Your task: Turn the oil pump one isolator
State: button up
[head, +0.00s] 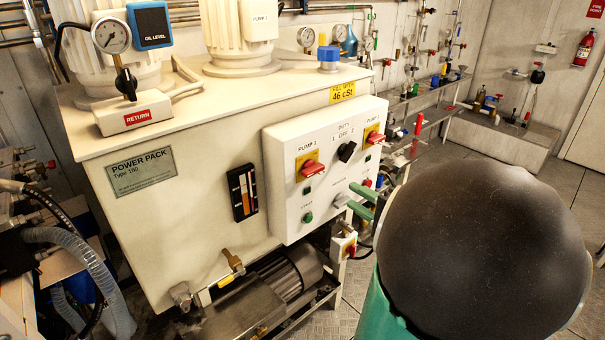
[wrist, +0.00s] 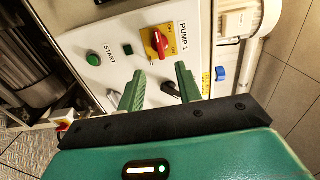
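The pump one isolator (head: 308,166) is a red rotary handle on a yellow plate, under the "PUMP 1" label on the power pack's white control panel (head: 291,223). In the wrist view, the isolator (wrist: 160,43) lies ahead, just beyond the fingertips and fully visible. My gripper (head: 356,199) has green fingers, held in front of the panel, to the lower right of the isolator in the head view.
A similar red isolator (head: 375,136) sits under "PUMP 2". The black duty selector (head: 347,151) lies between them; a finger partly covers it in the wrist view. Tiled floor (head: 440,140) is open at right.

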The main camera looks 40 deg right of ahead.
aim_at(317, 172)
jog(key=w, duration=1.4)
jog(key=shift+d+f, duration=0.15)
jog(key=shift+d, duration=0.05)
jog(key=shift+s, duration=0.1)
jog(key=shift+c, duration=0.4)
grip_shut()
